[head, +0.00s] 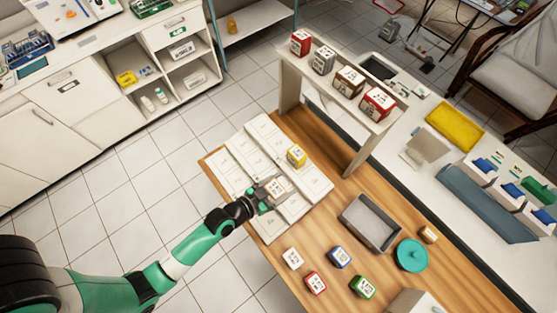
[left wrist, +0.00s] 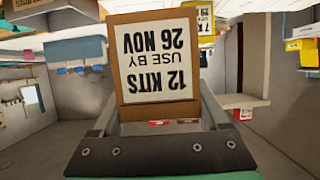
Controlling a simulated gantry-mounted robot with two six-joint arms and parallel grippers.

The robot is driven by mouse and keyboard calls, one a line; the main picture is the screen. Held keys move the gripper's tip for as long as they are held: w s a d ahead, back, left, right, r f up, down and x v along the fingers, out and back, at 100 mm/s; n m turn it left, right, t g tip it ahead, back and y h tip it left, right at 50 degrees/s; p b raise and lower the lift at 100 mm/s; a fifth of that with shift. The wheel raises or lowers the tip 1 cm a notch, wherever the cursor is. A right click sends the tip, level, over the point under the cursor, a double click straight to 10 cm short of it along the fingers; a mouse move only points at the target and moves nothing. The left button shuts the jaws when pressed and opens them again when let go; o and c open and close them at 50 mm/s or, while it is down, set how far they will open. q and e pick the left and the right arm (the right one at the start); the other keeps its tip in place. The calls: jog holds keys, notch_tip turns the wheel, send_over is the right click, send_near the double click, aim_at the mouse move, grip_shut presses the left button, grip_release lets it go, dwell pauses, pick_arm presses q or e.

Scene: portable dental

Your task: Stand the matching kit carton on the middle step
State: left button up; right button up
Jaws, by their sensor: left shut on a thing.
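My left gripper (head: 268,192) is shut on a brown carton (head: 277,187) with a white label. In the left wrist view this carton (left wrist: 158,60) fills the middle, its label reading "12 KITS USE BY 26 NOV" upside down. The gripper is over the white stepped stand (head: 245,150); I cannot tell whether the carton touches a step. A raised shelf (head: 335,97) bears red (head: 300,42), grey (head: 323,60), brown (head: 347,80) and dark red (head: 376,102) cartons. My right gripper is not in view.
White (head: 293,258), red (head: 315,282), blue (head: 340,257) and green (head: 362,287) cartons lie on the wooden table near a grey tray (head: 352,215). A teal round lid (head: 411,256) and a small brown carton (head: 429,233) are right of it. The shelf's leg (head: 358,158) stands close by.

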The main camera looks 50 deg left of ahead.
pick_arm(q)
jog(key=w+a+f+b, duration=0.1)
jog(key=a+f, duration=0.1)
jog(key=w+a+f+b, duration=0.4)
jog(key=a+f, duration=0.1)
jog(key=shift+w, duration=0.2)
jog(key=shift+w+a+f+b, duration=0.15)
jog(key=shift+f+b, duration=0.45)
jog(key=shift+f, duration=0.4)
jog(key=shift+w+a+f+b, duration=0.1)
jog(key=shift+f+b, duration=0.5)
jog(key=shift+f, duration=0.4)
jog(key=shift+f, duration=0.1)
jog(key=o, duration=1.3)
